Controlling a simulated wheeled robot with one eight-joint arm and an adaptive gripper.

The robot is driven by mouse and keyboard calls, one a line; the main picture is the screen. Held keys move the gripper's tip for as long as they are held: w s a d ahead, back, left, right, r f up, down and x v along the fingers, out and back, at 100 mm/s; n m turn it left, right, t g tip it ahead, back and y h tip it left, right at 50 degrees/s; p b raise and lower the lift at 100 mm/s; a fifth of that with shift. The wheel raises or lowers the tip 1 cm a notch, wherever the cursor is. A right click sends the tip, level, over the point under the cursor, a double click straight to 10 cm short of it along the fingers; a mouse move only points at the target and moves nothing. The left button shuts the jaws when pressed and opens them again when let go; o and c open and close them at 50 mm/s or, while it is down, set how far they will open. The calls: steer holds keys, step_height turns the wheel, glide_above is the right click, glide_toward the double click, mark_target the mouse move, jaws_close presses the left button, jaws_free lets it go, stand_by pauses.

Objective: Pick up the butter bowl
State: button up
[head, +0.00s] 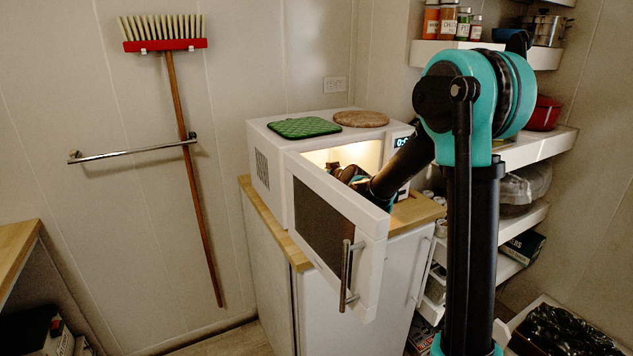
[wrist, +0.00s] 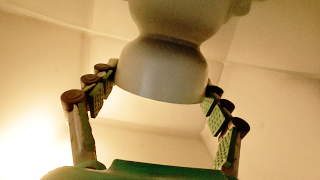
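The pale grey butter bowl (wrist: 165,68) fills the top middle of the wrist view. It has a rounded lower part, a narrow waist and a wider part above that runs out of frame. My gripper (wrist: 160,86) has its fingers spread, one on each side of the lower part. The fingertips are very near its sides; I cannot tell if they press on it. In the head view my gripper (head: 348,172) reaches into the lit microwave (head: 263,172), behind its open door (head: 335,235). The bowl is not clearly visible there.
The open door hangs toward me, close beside my arm. A green potholder (head: 304,128) and a round brown mat (head: 361,119) lie on the microwave top. Shelves (head: 535,147) with goods stand at the right. A broom (head: 188,150) hangs on the wall.

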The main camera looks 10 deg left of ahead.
steer(key=c, duration=0.8)
